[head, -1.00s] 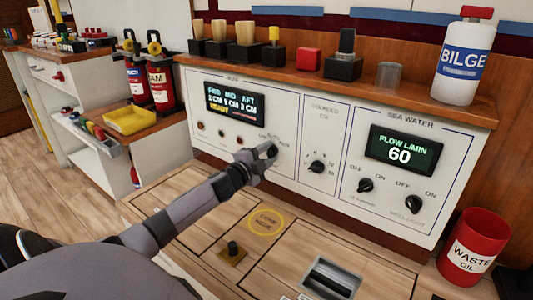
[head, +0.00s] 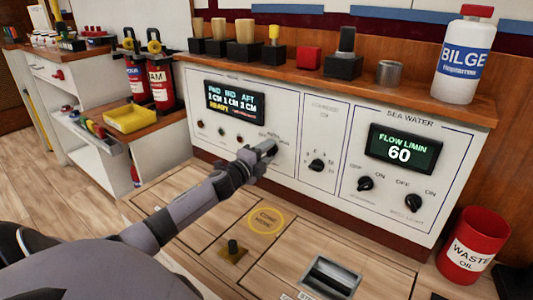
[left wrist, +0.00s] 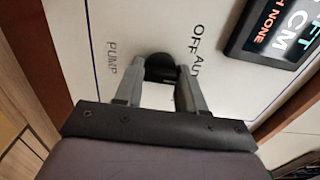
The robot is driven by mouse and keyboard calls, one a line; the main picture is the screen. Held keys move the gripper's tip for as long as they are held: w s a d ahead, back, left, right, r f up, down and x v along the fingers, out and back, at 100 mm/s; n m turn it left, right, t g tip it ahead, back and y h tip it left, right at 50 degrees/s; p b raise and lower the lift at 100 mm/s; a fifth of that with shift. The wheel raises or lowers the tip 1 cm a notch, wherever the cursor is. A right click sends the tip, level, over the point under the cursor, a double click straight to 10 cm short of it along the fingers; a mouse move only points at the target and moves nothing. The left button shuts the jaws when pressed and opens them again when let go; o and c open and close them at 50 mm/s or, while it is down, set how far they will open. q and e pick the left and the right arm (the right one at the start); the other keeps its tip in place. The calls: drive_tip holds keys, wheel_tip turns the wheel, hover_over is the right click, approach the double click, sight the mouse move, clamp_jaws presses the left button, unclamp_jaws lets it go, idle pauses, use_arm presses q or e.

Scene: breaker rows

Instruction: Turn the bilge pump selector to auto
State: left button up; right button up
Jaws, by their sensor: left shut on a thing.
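The bilge pump selector is a small black knob (left wrist: 160,68) on the white panel, shown in the left wrist view. The printed words PUMP, OFF and AU, the last partly cut off by a finger, stand around it. My left gripper (head: 266,149) is at the panel's left section, below and right of the level display (head: 235,103). Its grey fingers (left wrist: 161,75) are shut on the knob, one on each side. In the head view the gripper hides the knob. Which mark the knob points to cannot be told. My right gripper is not in view.
Other black knobs sit on the panel: one in the middle section (head: 317,165) and two under the sea water display (head: 403,146). A wooden shelf above holds several handles and a bilge bottle (head: 464,60). A red waste oil bin (head: 473,246) stands at the right.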

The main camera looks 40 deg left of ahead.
use_arm(q)
drive_tip(key=o, duration=1)
drive_tip(key=shift+o, duration=0.2)
drive_tip(key=shift+s, duration=0.15)
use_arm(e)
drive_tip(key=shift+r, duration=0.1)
use_arm(q)
drive_tip(key=shift+s, duration=0.25)
drive_tip(key=s+p, duration=0.2)
drive_tip(key=s, duration=0.4)
drive_tip(key=shift+s+d, duration=0.2)
drive_tip(key=shift+d, duration=0.2)
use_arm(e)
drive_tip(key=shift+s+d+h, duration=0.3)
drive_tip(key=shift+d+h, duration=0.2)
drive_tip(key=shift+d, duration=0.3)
